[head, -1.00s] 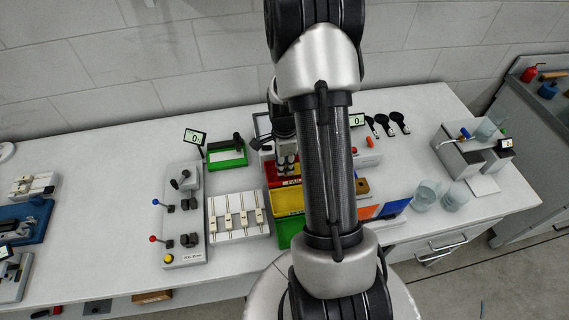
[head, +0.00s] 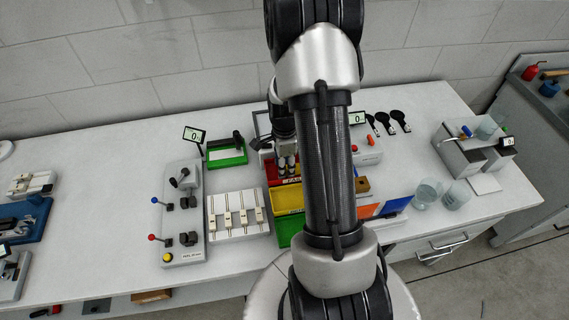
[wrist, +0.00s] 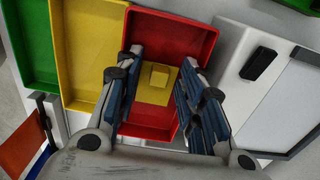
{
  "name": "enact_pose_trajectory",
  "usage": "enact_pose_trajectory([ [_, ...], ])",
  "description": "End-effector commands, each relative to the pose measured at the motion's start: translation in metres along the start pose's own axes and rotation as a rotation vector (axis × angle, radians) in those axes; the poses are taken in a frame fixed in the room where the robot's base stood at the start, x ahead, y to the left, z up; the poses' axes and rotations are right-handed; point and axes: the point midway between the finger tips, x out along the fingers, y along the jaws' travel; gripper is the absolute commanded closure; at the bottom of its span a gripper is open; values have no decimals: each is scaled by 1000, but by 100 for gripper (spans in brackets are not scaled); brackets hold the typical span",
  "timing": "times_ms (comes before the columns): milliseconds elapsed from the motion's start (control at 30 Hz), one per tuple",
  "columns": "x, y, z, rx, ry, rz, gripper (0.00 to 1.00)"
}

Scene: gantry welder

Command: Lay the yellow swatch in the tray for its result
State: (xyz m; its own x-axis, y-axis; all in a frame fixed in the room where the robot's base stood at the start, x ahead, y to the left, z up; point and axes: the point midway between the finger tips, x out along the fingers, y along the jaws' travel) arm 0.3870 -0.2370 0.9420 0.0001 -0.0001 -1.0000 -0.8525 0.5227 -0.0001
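The yellow swatch (wrist: 146,95), a flat plate with a small raised yellow block on top, lies in the red tray (wrist: 186,34) in the wrist view. My gripper (wrist: 158,78) is over the red tray with its two blue-padded fingers spread on either side of the swatch's block. A gap shows between the block and each finger. In the head view, my gripper (head: 287,165) is at the red tray (head: 272,174), whose front label seems to read FAIL. The swatch cannot be made out there.
A yellow tray (head: 288,200) and a green tray (head: 285,232) stand in front of the red one. A white fixture (head: 238,214) with several strips and a lever panel (head: 183,220) stand left. Glass beakers (head: 427,193) stand right. The bench's left middle is clear.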

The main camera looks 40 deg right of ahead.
Motion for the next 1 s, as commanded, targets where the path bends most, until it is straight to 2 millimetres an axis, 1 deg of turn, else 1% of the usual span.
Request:
enact_pose_trajectory([
  [133, -7, 0, 0, 0, 0, -1, 64],
  [233, -21, -1, 0, 0, 0, -3, 64],
  [267, -26, -1, 0, 0, 0, -3, 64],
  [500, -82, -1, 0, 0, 0, -4, 64],
  [600, -102, -1, 0, 0, 0, -4, 64],
  [733, -120, -1, 0, 0, 0, -3, 64],
  [867, -131, 0, 1, -4, 0, -3, 64],
  [967, -145, 3, 8, -63, 1, -15, 64],
  [1000, -156, 6, 15, -115, 2, -27, 64],
])
